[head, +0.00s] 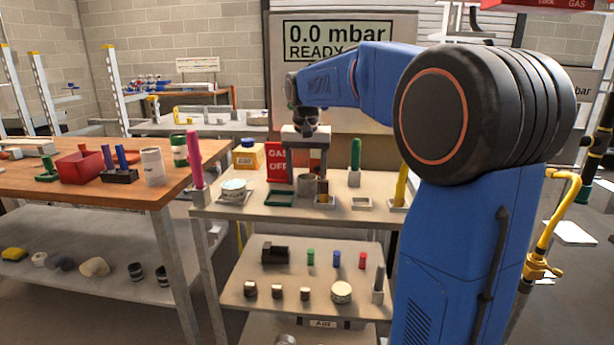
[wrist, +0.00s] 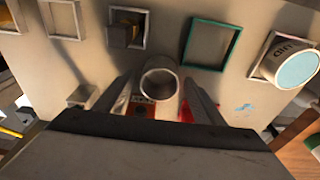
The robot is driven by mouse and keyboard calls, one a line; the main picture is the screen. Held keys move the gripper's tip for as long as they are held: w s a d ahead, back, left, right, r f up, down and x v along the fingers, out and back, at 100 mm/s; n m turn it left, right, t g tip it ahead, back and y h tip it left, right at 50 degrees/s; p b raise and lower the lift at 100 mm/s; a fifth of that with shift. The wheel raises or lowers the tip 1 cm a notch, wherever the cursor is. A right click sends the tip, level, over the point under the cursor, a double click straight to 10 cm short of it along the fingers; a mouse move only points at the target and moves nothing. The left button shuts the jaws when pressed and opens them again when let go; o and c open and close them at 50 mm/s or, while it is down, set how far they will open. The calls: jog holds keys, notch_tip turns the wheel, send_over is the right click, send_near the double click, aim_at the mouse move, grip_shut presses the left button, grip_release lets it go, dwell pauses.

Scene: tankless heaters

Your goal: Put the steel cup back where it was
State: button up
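The steel cup (head: 305,187) stands upright on the upper shelf of the middle bench. In the wrist view its open rim and grey wall (wrist: 160,82) show between the fingers. My gripper (head: 306,176) points down with one finger on each side of the cup. In the wrist view its fingers (wrist: 159,84) look open, with a narrow gap beside the cup. An empty teal square frame (head: 279,199) lies just in front and left of the cup; it also shows in the wrist view (wrist: 211,45). An empty pale frame (head: 361,203) lies to the right.
A dark and brass block (head: 323,190) in a pale frame stands close to the cup. A white can with a blue top (head: 233,189) stands left. A green cylinder (head: 355,155), a yellow rod (head: 401,182) and a pink rod (head: 194,160) stand upright nearby.

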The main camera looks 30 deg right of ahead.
aim_at(306, 195)
notch_tip(306, 195, up, 12)
jog(key=s+a, duration=0.1)
jog(key=shift+s, duration=0.25)
dwell(0.4)
